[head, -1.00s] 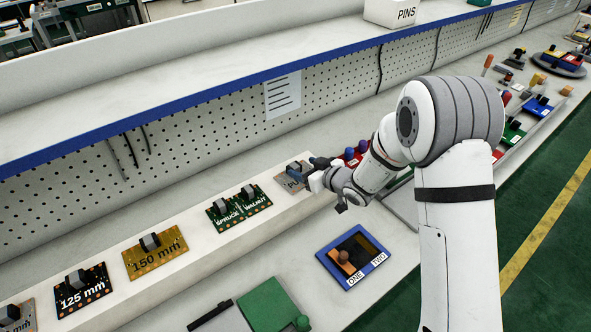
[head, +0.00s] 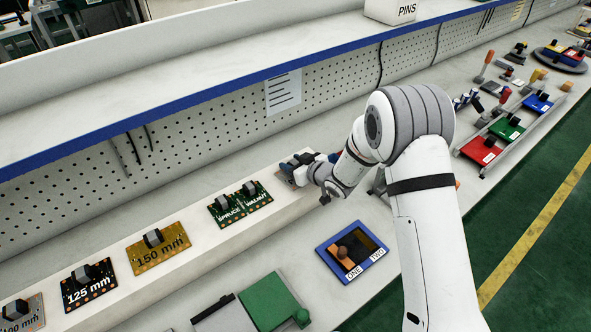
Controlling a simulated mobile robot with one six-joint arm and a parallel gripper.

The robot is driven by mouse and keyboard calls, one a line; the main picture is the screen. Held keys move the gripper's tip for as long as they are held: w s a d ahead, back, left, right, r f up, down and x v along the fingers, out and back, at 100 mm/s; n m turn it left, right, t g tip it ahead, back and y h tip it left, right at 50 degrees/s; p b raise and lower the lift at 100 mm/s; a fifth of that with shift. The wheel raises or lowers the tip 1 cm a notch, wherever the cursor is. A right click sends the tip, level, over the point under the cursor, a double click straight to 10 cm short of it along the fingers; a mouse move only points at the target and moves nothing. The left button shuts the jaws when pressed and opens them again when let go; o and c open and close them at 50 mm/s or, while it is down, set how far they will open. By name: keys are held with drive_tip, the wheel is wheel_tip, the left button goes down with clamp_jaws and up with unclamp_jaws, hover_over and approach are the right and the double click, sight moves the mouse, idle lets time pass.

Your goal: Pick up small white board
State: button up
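A small pale grey-white board (head: 284,180) lies on the raised white ledge, at the right end of the row of boards. My gripper (head: 297,163) is right over it and hides most of it, including its lettering. The gripper's dark fingers are at the height of the board's grip block, but I cannot tell whether they touch it or are closed. Another pale grey board, marked 100 mm (head: 38,303), is at the lower left corner, cut by the picture edge.
Left of my gripper on the ledge lie a green SPRUCE/WALNUT board (head: 240,207), a yellow 150 mm board (head: 159,249) and a black 125 mm board (head: 88,284). A blue-framed ONE/TWO tray (head: 325,257) sits below. A perforated back wall (head: 200,150) rises behind the ledge.

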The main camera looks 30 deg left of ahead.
sight(293, 161)
drive_tip(key=c, duration=0.8)
drive_tip(key=shift+o, duration=0.2)
wheel_tip(293, 161, up, 10)
drive_tip(key=shift+b, duration=0.7)
